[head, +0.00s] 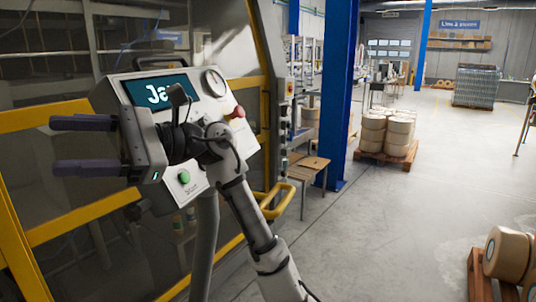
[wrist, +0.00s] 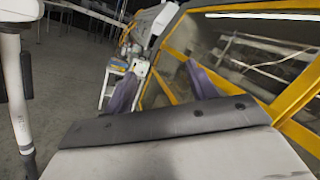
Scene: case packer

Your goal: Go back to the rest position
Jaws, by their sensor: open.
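My gripper (head: 84,146) is open and empty. In the head view its two dark purple fingers point left, spread apart, in front of the machine's yellow-framed window. In the wrist view the fingers of my gripper (wrist: 162,88) stand apart with nothing between them. My arm reaches up from the bottom middle of the head view and covers part of the control panel (head: 212,108). The panel has a screen with partly hidden lettering, a round gauge, a red knob (head: 238,112) and a green button (head: 184,177). The gripper appears apart from the panel.
The yellow machine frame (head: 45,114) stands close on the left. A yellow handle (head: 280,203) sticks out beside my arm. A blue column (head: 338,95) and a pallet of rolls (head: 387,136) stand further back. More rolls (head: 507,254) are at lower right. The grey floor (head: 400,230) between is clear.

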